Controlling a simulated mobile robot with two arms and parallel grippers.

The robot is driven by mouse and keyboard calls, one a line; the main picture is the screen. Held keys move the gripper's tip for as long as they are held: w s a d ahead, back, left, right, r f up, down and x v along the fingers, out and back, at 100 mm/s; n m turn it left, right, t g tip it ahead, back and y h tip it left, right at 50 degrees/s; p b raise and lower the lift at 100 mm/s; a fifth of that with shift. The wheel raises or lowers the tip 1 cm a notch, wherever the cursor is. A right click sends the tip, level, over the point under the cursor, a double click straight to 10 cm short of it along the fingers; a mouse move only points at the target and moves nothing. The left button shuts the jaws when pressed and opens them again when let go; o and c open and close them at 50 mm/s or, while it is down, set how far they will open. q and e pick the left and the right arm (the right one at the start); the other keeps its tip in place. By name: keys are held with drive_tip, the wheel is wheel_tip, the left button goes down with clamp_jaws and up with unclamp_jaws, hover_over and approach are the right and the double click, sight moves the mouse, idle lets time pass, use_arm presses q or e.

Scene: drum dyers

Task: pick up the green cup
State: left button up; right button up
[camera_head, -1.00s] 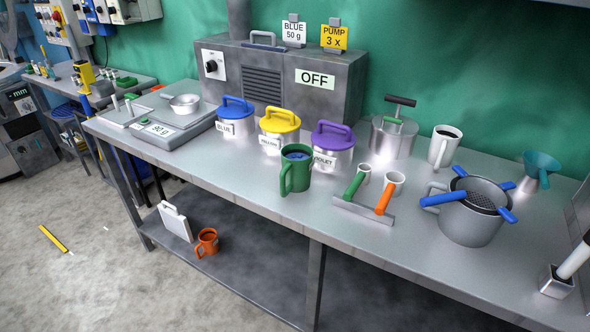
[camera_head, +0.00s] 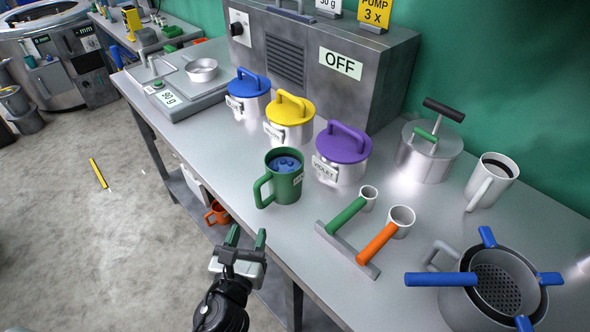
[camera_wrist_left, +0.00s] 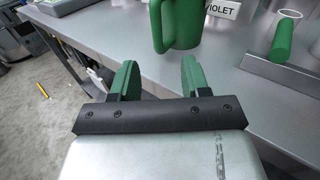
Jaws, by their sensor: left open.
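The green cup (camera_head: 287,181) stands upright on the metal table, with its handle toward the left and something blue inside. In the left wrist view the lower part of the green cup (camera_wrist_left: 182,25) shows just beyond the fingers; its top is cut off. My left gripper (camera_head: 247,238) is open and empty, in front of the table edge and short of the cup. Its green fingertips (camera_wrist_left: 160,78) are apart and point toward the cup without touching it. My right gripper is not in view.
Lidded pots with blue (camera_head: 249,85), yellow (camera_head: 290,109) and violet (camera_head: 342,145) lids stand behind the cup. A rack with green and orange handles (camera_head: 347,250) lies to its right. An orange mug (camera_head: 216,212) sits on the lower shelf.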

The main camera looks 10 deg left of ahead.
sight(257, 197)
use_arm(q)
drive_tip(key=w, duration=0.3)
drive_tip(key=w+r+p, duration=0.1)
drive_tip(key=w, duration=0.1)
drive_tip(key=shift+a+r, duration=0.1)
drive_tip(key=shift+a, duration=0.15)
drive_tip(key=shift+w+p, duration=0.3)
drive_tip(key=shift+w, duration=0.35)
drive_tip(key=w, duration=0.3)
drive_tip(key=shift+w+d+p, duration=0.1)
drive_tip(key=shift+w+p, duration=0.2)
drive_tip(key=shift+p, duration=0.05)
drive_tip(key=shift+w, duration=0.4)
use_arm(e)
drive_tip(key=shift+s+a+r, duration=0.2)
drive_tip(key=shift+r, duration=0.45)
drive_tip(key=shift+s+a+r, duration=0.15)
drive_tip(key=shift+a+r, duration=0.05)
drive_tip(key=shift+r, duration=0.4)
use_arm(q)
drive_tip(key=shift+s, duration=0.1)
clamp_jaws()
